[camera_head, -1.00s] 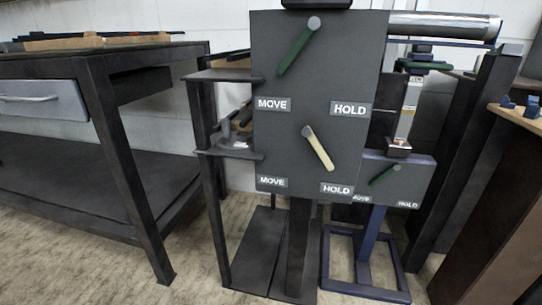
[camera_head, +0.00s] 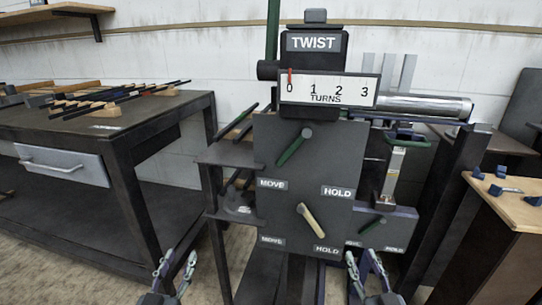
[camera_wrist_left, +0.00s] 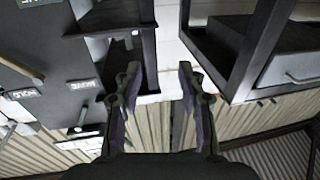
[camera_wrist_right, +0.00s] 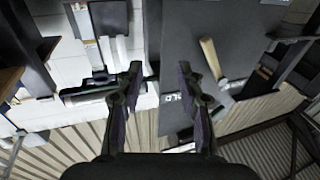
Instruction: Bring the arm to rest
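My left gripper (camera_head: 174,273) is at the bottom of the head view, left of the dark panel (camera_head: 340,165). Its fingers are apart with nothing between them, as the left wrist view (camera_wrist_left: 158,85) shows. My right gripper (camera_head: 365,268) is at the bottom of the head view, in front of the panel's lower right. Its fingers are also apart and empty in the right wrist view (camera_wrist_right: 160,85). The panel carries a green lever (camera_head: 292,148) and a cream lever (camera_head: 312,220), each with MOVE and HOLD labels. Both levers stand clear of the grippers.
A TWIST gauge (camera_head: 325,90) above the panel has its red pointer at 0. A dark workbench (camera_head: 125,150) with a drawer stands left, and a wooden-topped cabinet (camera_head: 510,190) stands right. A metal roller (camera_head: 425,105) spans behind the panel. Floor shows between bench and panel.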

